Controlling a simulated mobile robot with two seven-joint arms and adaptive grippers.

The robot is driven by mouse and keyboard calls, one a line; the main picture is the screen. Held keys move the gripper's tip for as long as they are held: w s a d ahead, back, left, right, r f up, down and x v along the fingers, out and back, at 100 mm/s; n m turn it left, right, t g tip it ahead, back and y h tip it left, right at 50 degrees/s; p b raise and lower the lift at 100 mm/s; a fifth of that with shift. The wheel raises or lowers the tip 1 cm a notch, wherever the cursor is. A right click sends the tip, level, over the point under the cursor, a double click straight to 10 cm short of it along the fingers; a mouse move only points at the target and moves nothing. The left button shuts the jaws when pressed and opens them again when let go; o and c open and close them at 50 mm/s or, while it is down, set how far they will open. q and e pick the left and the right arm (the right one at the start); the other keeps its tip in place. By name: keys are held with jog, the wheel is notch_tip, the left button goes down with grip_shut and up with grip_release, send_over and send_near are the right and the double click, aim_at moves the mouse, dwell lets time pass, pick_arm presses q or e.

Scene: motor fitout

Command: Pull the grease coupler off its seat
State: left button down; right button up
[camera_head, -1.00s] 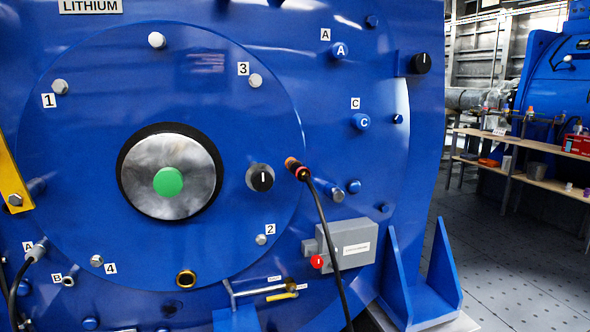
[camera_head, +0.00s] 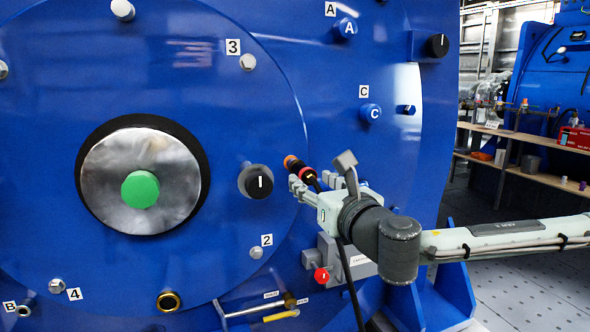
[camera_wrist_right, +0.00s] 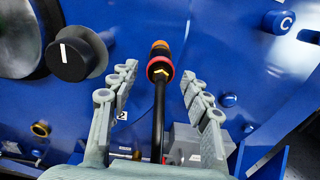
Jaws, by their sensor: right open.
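The grease coupler (camera_head: 300,168), black with orange and red bands, sits on the blue motor face, right of the black knob (camera_head: 258,182). A black hose hangs down from it. In the right wrist view the coupler (camera_wrist_right: 159,66) shows beyond the fingertips, about midway between them, with its hose running down between the fingers. My right gripper (camera_head: 318,180) is open, close to the coupler in the head view. In the right wrist view the open right gripper (camera_wrist_right: 157,85) holds nothing. My left gripper is not in view.
The black knob stands out left of the coupler. A grey box with a red button (camera_head: 321,275) is below. A blue bracket (camera_head: 440,290) stands at lower right. Shelves (camera_head: 540,165) are farther back at right.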

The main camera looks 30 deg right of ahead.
aim_at(310, 175)
jog(key=shift+s+r, duration=0.1)
jog(key=shift+r, duration=0.05)
jog(key=shift+w+d, duration=0.3)
jog(key=shift+w, duration=0.4)
jog(key=shift+p+x, duration=0.35)
jog(key=shift+x, duration=0.8)
jog(key=p+x, duration=0.2)
jog(key=x, duration=0.2)
jog(key=shift+w+p, duration=0.3)
jog(key=shift+w, duration=0.1)
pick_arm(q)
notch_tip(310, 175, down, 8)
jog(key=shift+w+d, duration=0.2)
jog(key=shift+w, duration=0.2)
pick_arm(e)
jog(key=shift+w, duration=0.25)
pick_arm(q)
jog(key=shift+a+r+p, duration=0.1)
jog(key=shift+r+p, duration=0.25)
jog(key=shift+p, duration=0.15)
